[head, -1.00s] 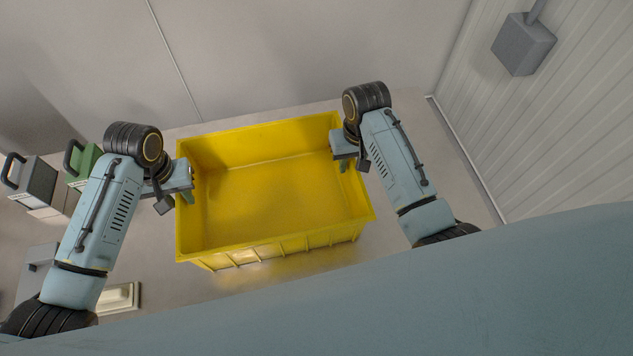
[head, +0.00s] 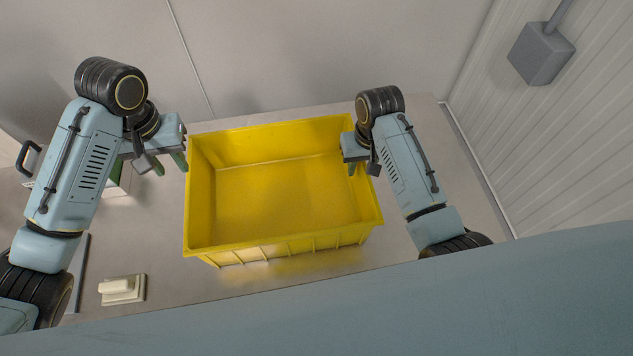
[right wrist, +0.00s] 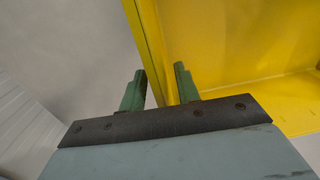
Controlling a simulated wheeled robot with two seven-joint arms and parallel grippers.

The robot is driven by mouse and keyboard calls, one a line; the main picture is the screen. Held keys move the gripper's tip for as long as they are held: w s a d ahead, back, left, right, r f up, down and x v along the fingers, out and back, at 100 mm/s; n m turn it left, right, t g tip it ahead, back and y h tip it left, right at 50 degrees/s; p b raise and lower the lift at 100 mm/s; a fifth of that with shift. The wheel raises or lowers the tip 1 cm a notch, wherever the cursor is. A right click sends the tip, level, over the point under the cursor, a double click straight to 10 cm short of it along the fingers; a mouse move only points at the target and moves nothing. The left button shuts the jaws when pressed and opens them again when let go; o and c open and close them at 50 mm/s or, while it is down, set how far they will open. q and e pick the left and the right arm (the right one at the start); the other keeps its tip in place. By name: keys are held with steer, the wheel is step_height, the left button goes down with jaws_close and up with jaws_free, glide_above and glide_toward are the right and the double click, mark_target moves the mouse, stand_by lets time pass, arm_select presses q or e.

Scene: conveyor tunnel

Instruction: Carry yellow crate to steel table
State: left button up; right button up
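The yellow crate (head: 285,247) sits upright and empty on a grey surface (head: 215,295) in the middle of the head view. My left gripper (head: 168,163) is open and empty, just left of the crate's left wall and apart from it. My right gripper (head: 362,168) is at the crate's right wall. In the right wrist view its green fingers (right wrist: 159,88) stand apart, one on each side of the yellow wall (right wrist: 146,40). They look open around it. I cannot tell whether the grey surface is the steel table.
A small cream block on a plate (head: 122,289) lies at the lower left. A dark-handled box (head: 30,160) is partly hidden behind my left arm. A ribbed pale wall (head: 590,120) with a grey box (head: 541,53) stands at the right. A plain wall is behind the crate.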

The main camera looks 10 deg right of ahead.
steer(key=shift+r, duration=0.25)
step_height(320, 180, up, 7)
steer(key=shift+d+r, duration=0.1)
steer(key=shift+d, duration=0.05)
arm_select(q)
steer(key=shift+s+r, duration=0.1)
steer(key=shift+r, duration=0.35)
